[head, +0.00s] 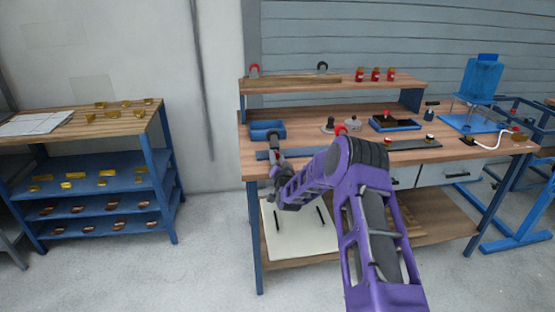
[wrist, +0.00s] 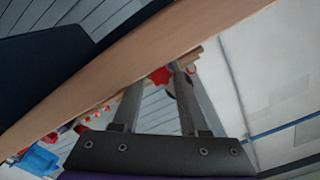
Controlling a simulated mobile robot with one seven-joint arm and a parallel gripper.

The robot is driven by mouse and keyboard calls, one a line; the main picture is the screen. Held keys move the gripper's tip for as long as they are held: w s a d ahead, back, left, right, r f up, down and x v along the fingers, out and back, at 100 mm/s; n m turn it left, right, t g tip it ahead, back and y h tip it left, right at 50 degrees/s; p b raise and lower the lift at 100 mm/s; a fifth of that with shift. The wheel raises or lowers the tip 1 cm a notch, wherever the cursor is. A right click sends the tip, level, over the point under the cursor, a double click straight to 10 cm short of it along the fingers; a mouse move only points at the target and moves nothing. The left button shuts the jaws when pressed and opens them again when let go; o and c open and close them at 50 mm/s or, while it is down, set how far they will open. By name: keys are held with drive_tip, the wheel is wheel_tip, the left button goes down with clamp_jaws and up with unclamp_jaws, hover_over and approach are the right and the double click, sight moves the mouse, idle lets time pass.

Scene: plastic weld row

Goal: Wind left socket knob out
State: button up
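My gripper (head: 277,172) hangs at the front left edge of the workbench, beside a dark flat bar. In the wrist view its two grey fingers (wrist: 158,88) stand apart with nothing clearly held between them. A red knob-like part (wrist: 160,75) shows beyond the fingertips in that view. I cannot tell which part is the left socket knob. A dark strip with small red-and-gold fittings (head: 407,141) lies to the right, its left part behind my arm.
A blue tray (head: 267,130) sits at the bench's (head: 300,145) back left. A black-and-blue tray (head: 394,123) and a blue stand (head: 480,85) are farther right. A raised shelf (head: 335,84) carries red jars (head: 375,75). A blue rack (head: 95,170) stands left, with clear floor between.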

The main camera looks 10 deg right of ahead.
clamp_jaws()
drive_tip(key=shift+n, duration=0.3)
drive_tip(key=n, duration=0.2)
drive_tip(key=shift+a+n, duration=0.1)
drive_tip(key=shift+n, duration=0.3)
drive_tip(key=n, duration=0.4)
drive_tip(key=shift+n, duration=0.3)
drive_tip(key=n, duration=0.4)
drive_tip(key=shift+a, duration=0.1)
drive_tip(key=shift+n, duration=1.6)
